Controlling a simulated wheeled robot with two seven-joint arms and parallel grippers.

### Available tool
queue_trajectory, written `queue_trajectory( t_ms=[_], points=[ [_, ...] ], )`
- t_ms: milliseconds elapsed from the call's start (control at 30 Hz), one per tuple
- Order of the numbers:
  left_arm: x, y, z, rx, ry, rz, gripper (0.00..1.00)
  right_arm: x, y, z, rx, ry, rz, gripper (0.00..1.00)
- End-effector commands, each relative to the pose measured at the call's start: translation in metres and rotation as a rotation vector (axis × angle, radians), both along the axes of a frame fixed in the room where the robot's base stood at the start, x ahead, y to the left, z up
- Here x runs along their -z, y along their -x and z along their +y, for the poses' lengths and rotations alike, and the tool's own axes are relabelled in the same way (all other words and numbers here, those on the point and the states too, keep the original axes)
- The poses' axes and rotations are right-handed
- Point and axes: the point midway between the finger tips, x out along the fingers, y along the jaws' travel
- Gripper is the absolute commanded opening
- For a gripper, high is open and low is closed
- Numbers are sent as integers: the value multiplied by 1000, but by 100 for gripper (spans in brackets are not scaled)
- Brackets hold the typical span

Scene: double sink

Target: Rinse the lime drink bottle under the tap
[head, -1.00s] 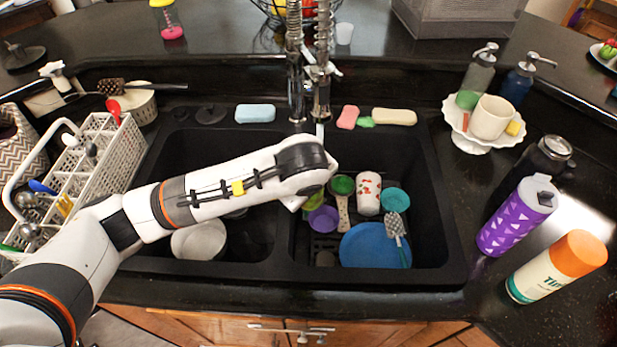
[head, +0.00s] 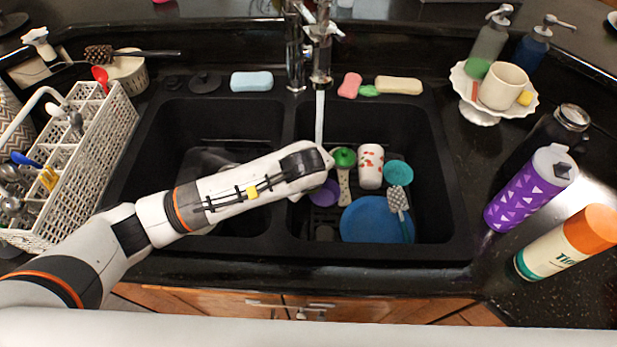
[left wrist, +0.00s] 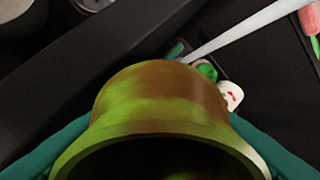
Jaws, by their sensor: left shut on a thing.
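The lime drink bottle (left wrist: 160,100), yellow-green and brown, fills the lower middle of the left wrist view, its dark round end facing the camera. My left gripper (left wrist: 162,125) is shut on it, with teal fingers on both sides. In the head view the gripper and bottle are hidden under my left wrist, over the right basin near the divider. The tap (head: 320,60) is running. Its water stream (head: 319,115) falls just behind my wrist and shows as a pale streak in the left wrist view (left wrist: 245,30). I cannot tell whether it touches the bottle. My right gripper is not in view.
The right basin holds a blue plate (head: 375,220), a white patterned cup (head: 370,167), a teal cup (head: 399,173), a purple cup (head: 326,194) and a green-topped brush (head: 344,158). A utensil rack (head: 110,125) stands left. A purple bottle (head: 530,190) stands right.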

Motion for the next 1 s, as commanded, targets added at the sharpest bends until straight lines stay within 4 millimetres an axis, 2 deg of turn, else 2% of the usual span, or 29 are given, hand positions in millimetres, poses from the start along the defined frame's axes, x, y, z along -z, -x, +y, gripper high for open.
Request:
queue_trajectory(
  t_ms=[867,1000],
  points=[
    [19,-87,-3,0,2,0,16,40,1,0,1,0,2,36],
    [24,-101,-4,1,1,-3,16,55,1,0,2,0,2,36]
  ],
)
